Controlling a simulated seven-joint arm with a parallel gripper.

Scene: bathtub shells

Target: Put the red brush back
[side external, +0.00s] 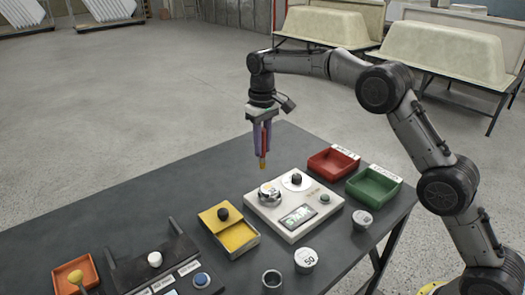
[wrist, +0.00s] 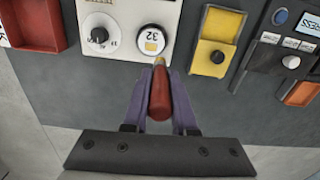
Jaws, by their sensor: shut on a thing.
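The red brush (wrist: 160,98) has a red handle and a yellowish tip. My gripper (side external: 262,148) is shut on its handle and holds it upright, tip down, in the side external view. The purple fingers sit on both sides of the handle in the wrist view. The brush is in the air above the table, near the far edge, behind the white device (side external: 318,219). The red tray (side external: 328,167) and the green tray (side external: 370,190) stand to the right of the device and look empty.
A round lidded pot (side external: 269,194) sits on the white device. A yellow box (side external: 240,239), a black panel (side external: 150,272) and an orange tray (side external: 72,278) stand to the left. Small cups (side external: 306,259) stand in front. The table's far left part is bare.

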